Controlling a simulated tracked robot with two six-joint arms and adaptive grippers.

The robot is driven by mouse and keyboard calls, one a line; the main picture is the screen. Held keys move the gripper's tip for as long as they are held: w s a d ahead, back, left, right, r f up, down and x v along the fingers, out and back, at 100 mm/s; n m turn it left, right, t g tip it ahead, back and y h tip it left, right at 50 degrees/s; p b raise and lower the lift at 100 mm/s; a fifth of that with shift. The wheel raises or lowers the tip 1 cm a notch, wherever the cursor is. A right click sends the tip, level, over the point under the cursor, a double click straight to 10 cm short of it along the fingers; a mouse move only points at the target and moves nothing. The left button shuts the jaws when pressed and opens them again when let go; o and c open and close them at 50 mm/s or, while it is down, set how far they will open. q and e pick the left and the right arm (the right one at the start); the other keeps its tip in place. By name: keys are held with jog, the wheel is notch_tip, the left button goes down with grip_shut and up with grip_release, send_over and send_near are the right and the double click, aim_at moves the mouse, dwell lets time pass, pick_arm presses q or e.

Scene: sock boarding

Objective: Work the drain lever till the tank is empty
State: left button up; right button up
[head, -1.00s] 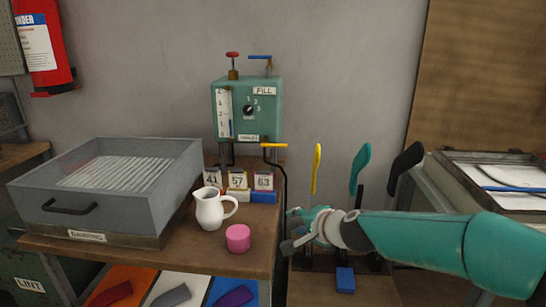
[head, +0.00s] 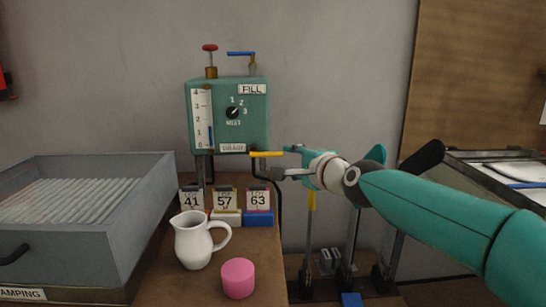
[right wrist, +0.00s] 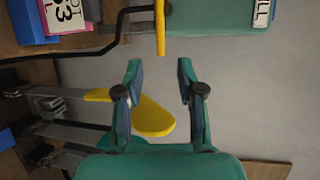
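The green tank (head: 257,112) hangs on the wall. A blue column in its white gauge (head: 201,116) stands a little above the lowest marks. The yellow drain lever (head: 265,154) sticks out to the right below the DRAIN label (head: 233,148). My right gripper (head: 281,161) is beside the lever's free end. In the right wrist view the gripper (right wrist: 159,69) is open and empty. There the lever's yellow end (right wrist: 160,35) lies just ahead of the fingertips, in line with the gap and apparently not touching. My left gripper is not in view.
A white jug (head: 192,243) and a pink cylinder (head: 238,279) stand on the bench. Number cards 41 (head: 191,200), 57 (head: 225,200) and 63 (head: 258,201) are below the tank. A grey damping box (head: 90,240) fills the left. A yellow paddle (right wrist: 150,117) is below my right gripper.

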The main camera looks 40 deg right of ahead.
aim_at(274, 156)
jog(key=x, duration=0.9)
jog(key=shift+w+d+f, duration=0.15)
jog(key=shift+w+d, duration=0.05)
jog(key=shift+w, duration=0.15)
grip_shut()
jog(key=shift+f, duration=0.1)
